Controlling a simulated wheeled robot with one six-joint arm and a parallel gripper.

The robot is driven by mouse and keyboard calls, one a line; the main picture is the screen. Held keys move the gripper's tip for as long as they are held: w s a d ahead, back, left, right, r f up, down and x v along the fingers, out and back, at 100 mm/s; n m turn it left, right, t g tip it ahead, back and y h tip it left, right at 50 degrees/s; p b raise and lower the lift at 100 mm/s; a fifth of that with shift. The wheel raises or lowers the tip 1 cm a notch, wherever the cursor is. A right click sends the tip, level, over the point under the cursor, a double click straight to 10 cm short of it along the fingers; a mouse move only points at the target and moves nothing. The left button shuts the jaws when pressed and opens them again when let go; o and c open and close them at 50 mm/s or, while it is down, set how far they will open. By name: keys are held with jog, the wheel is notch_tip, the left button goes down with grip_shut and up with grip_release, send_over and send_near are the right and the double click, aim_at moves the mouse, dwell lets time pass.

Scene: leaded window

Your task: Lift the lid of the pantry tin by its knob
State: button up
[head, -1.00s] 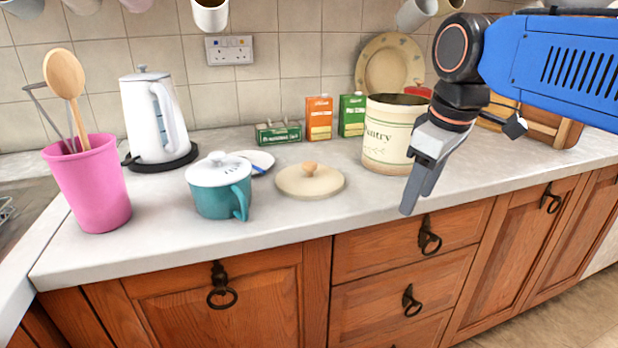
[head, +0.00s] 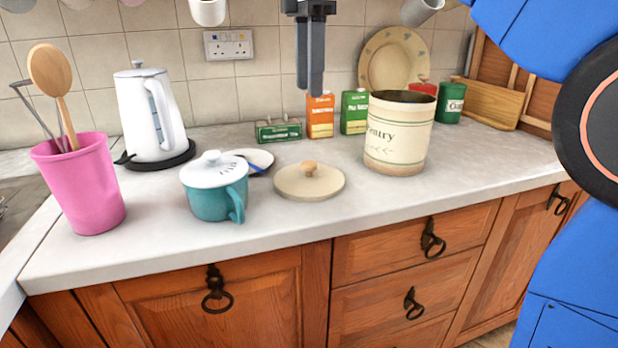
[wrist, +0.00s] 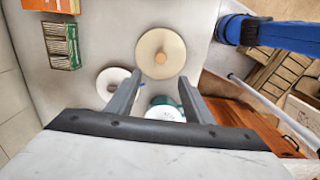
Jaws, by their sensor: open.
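The lid (head: 290,184) is a flat cream disc with a small wooden knob (head: 310,168), lying knob up on the counter. The pantry tin (head: 398,145), cream with green lettering, stands open-topped to the right of the lid, apart from it. My gripper (head: 311,94) points down high above the counter, before the tiled wall in the head view, with its jaws open and empty. In the wrist view, the lid (wrist: 149,42) and knob (wrist: 160,58) show beyond the spread fingertips (wrist: 158,88), not between them.
A teal mug (head: 212,200) with a white lid stands left of the lid, before a small plate (head: 256,158). A green box (head: 278,131), an orange carton (head: 320,117) and a green carton (head: 354,113) stand behind. A white kettle (head: 150,115) and pink pot (head: 85,185) are farther left.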

aim_at(310, 163)
notch_tip(310, 163, down, 17)
jog(key=shift+d+f, duration=0.1)
dwell(0.7)
jog(key=c, duration=1.1)
